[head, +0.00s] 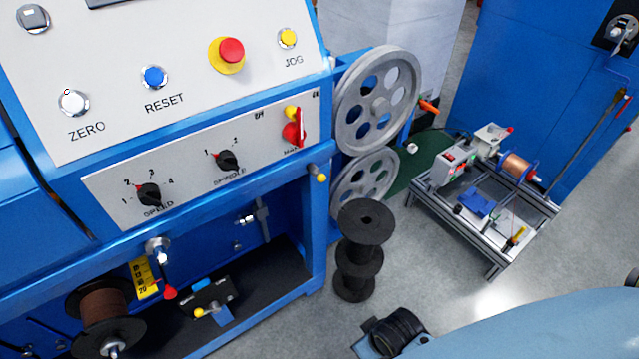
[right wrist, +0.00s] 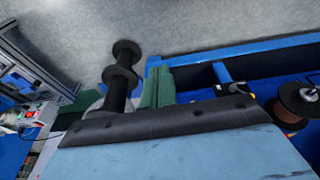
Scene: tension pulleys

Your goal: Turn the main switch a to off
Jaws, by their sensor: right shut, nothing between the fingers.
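The main switch (head: 295,129) is at the right end of the lower grey panel on the blue machine in the head view. It has a red handle standing near vertical, with yellow at its top. Small markings lie to its upper left and upper right, too small to read surely. My right arm enters the head view at the lower right, well below and right of the switch; its fingertips cannot be made out there. In the right wrist view my right gripper (right wrist: 157,86) shows greenish fingers close together, shut and empty, away from the switch. My left gripper is not in view.
The speed knob (head: 149,194) and spindle knob (head: 228,160) share the panel. Above are a red emergency button (head: 231,51) and other buttons. Grey pulleys (head: 377,100) stand right of the panel, with black stacked spools (head: 361,250) below. A small bench rig (head: 487,190) stands further right.

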